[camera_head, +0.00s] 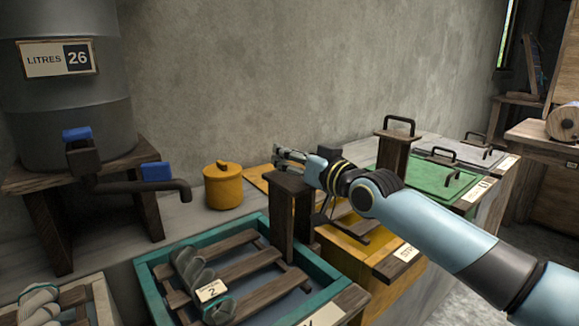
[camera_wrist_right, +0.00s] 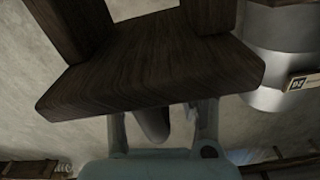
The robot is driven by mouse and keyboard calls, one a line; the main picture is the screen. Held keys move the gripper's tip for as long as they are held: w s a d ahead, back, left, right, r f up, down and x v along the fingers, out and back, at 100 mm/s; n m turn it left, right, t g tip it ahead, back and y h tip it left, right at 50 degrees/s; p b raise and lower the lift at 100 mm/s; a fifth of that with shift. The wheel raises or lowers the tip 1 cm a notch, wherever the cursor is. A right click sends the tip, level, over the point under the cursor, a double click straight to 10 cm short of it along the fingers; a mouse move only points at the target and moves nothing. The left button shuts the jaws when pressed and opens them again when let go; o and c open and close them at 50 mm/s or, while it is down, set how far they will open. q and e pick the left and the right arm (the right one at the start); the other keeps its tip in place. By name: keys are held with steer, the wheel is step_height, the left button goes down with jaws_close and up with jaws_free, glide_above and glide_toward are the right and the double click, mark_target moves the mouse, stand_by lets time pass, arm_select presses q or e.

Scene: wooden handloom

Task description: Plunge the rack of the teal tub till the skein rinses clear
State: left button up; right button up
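The teal tub (camera_head: 150,285) stands at the lower middle of the head view. Its slatted wooden rack (camera_head: 242,266) lies inside, with a grey-green skein (camera_head: 190,268) tagged 2 at the left side. Dark wooden uprights (camera_head: 283,215) rise from the rack to a top board, which also shows large in the right wrist view (camera_wrist_right: 150,68). My right gripper (camera_head: 290,155) is at that top board. In the wrist view its fingers stand apart and the board hides their tips, so I cannot tell what they grasp. My left gripper is not in view.
A yellow canister (camera_head: 223,186) stands behind. A grey drum (camera_head: 70,90) with a dark spout (camera_head: 150,187) is at the left.

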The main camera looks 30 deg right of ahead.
steer(key=shift+r, duration=0.1)
jaws_close()
stand_by(0.4)
